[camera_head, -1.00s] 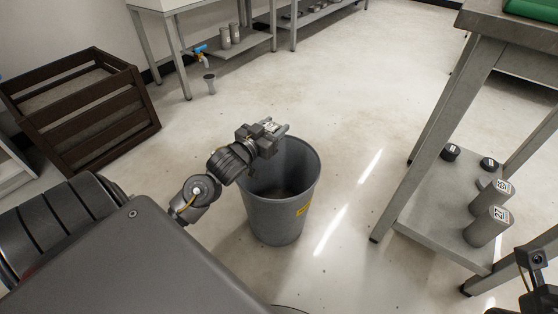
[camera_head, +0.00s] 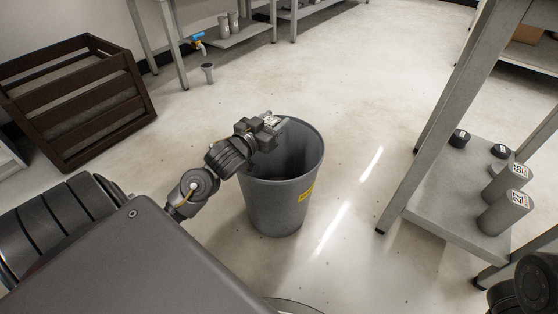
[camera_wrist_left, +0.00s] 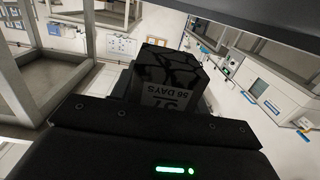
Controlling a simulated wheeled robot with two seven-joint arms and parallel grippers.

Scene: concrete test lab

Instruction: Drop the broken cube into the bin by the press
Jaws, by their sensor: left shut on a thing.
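The bin (camera_head: 272,205) is a grey, open-topped bucket with a yellow label, standing on the floor. My left gripper (camera_head: 275,122) is over the far left part of the bin's rim. In the left wrist view, the broken cube (camera_wrist_left: 168,72) is dark, with cracks across its face and a pale printed label. My left gripper is shut on it; the jaws are mostly hidden in dark shadow there. In the head view I cannot clearly make out the cube at the gripper. My right gripper is not in view; only a dark part of my right arm shows at bottom right.
A steel table (camera_head: 445,215) stands right of the bin, with grey cylinders (camera_head: 505,212) and dark round pieces (camera_head: 459,138) on its lower shelf. A brown slatted crate (camera_head: 85,110) is at left. Floor around the bin is clear.

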